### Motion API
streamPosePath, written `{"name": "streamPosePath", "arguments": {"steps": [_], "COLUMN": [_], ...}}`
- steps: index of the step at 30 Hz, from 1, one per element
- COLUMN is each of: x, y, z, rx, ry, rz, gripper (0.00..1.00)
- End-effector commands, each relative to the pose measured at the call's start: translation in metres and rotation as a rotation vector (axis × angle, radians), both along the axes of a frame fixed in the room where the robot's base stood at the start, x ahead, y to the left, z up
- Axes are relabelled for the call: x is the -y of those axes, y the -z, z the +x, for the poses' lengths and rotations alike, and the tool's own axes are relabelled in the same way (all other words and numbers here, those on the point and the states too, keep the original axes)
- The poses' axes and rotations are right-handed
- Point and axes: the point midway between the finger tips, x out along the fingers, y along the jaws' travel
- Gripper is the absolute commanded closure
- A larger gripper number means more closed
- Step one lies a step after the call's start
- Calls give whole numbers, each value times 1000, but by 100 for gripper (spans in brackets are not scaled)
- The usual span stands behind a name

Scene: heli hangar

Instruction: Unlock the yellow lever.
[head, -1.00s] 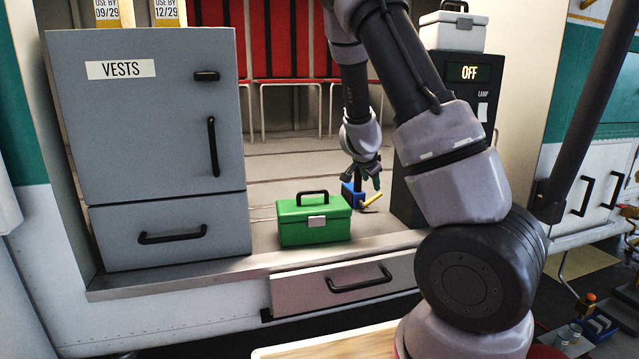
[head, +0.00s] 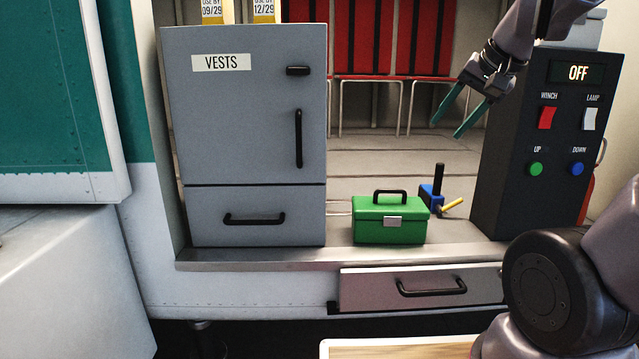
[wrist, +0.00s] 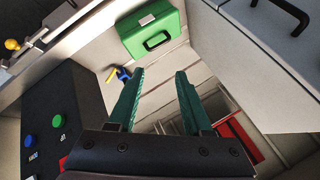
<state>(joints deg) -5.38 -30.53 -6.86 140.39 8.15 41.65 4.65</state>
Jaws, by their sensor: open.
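The yellow lever (head: 453,204) sticks out to the right from a small blue block (head: 431,197) with a black upright post. It stands on the floor of the bay, just behind and right of the green case. It also shows small in the wrist view as a yellow lever (wrist: 111,74) beside its blue block (wrist: 124,74). My gripper (head: 462,117) is open and empty, with green fingers spread apart. It is raised above and behind the lever, clear of it.
A green case (head: 389,228) stands in front of the blue block. A dark control panel (head: 530,200) with switches and buttons rises to its right. A grey cabinet (head: 250,110) marked VESTS stands to the left. A drawer (head: 370,292) lies below the sill.

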Motion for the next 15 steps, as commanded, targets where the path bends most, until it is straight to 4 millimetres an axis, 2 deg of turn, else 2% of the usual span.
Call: {"name": "streamPosePath", "arguments": {"steps": [1,3,6,10,15], "x": [-1,-3,-4,-5,-5], "y": [-7,-11,-13,-13,-13], "z": [-18,-38,-58,-71,-71], "rx": [16,21,25,24,21], "ry": [-23,-53,-81,-96,-96], "rz": [-30,-72,-120,-151,-153], "gripper": [50,50,50,50,50]}}
